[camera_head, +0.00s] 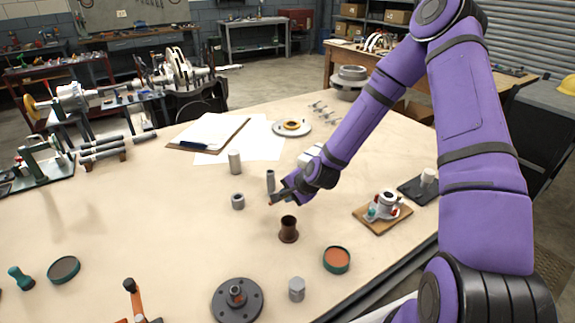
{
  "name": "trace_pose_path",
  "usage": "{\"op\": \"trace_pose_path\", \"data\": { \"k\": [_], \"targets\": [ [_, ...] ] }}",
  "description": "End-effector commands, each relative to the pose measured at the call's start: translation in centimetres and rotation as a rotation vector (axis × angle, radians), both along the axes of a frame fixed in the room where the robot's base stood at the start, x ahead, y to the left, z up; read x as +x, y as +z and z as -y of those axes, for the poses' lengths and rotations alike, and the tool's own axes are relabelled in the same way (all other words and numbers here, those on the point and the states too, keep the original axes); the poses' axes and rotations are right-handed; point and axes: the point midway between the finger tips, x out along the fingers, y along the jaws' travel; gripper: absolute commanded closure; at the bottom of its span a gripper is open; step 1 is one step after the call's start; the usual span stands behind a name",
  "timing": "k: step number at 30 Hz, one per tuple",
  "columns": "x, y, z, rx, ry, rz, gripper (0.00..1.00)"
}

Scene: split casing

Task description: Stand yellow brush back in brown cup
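The brown cup (288,230) stands upright on the table, just below my gripper in the picture. My gripper (276,193) is at the end of the purple arm, above and slightly left of the cup and apart from it. A small grey upright piece (270,180) shows at its fingers, with a tiny orange spot below. I cannot tell whether this is a finger or something held. I cannot make out a yellow brush in this view.
A grey ring (238,201) and grey cylinder (235,162) stand left of my gripper. A dark flange (237,300), hex piece (297,289) and round orange-topped tin (337,260) lie in front. A clipboard (208,132) lies behind. The table's left middle is clear.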

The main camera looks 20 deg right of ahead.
Motion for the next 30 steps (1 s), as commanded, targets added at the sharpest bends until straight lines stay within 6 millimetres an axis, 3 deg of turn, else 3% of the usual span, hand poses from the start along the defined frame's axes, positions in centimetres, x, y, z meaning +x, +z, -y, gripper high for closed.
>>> {"op": "trace_pose_path", "data": {
  "k": [8, 18, 24, 30],
  "targets": [
    [-0.8, 2.8, -2.5, -0.157, 0.407, -0.174, 1.0],
    [-3.9, 10.1, -2.9, -0.488, 0.895, -0.336, 1.0],
    [-5.4, 13.7, -2.2, -0.608, 1.018, -0.367, 1.0],
    [-5.9, 14.7, -1.9, -0.644, 1.051, -0.376, 1.0]
  ]
}}
